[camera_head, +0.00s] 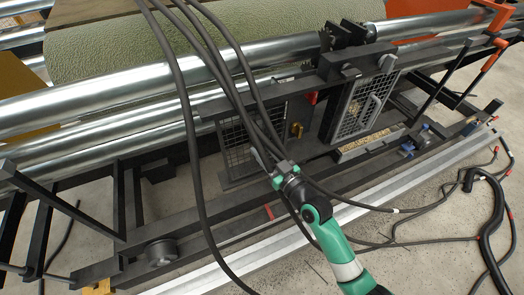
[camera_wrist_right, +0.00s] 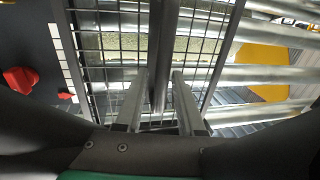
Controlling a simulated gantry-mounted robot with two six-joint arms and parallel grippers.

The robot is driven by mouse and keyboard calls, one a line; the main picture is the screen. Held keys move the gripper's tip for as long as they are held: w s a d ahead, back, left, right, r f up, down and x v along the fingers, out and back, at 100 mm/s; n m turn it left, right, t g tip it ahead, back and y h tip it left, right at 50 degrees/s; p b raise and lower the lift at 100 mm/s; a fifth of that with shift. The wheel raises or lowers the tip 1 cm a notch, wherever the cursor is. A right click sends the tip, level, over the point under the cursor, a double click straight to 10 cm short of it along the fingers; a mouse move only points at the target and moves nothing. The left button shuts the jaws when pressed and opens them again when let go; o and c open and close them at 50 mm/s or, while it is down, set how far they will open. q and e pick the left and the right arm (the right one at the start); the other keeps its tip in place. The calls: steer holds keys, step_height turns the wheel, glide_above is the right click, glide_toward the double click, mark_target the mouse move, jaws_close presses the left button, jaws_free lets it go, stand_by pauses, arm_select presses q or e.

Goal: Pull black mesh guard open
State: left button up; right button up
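The left black mesh guard (camera_head: 238,150) is a framed wire grid in the dark machine frame, below the shiny rollers. It appears closed and is partly hidden by hanging cables. The mesh (camera_wrist_right: 115,45) fills the middle of the right wrist view, with a grey upright handle bar (camera_wrist_right: 162,55) in front. My right gripper (camera_head: 264,160) is at this guard. In the wrist view its two fingers (camera_wrist_right: 160,85) are apart, one on each side of the bar; contact is unclear. My left gripper is not in view.
A second mesh guard (camera_head: 360,105) with a handle stands to the right. A red knob (camera_head: 312,97) and yellow part (camera_head: 297,129) sit between the guards. Thick black cables (camera_head: 185,100) hang across the view. A black hose (camera_head: 485,225) lies on the floor at right.

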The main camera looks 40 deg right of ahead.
steer(key=shift+o, duration=0.6)
steer(key=shift+s, duration=0.3)
steer(key=s+a+p, duration=0.1)
steer(key=s, duration=1)
steer(key=shift+a, duration=0.2)
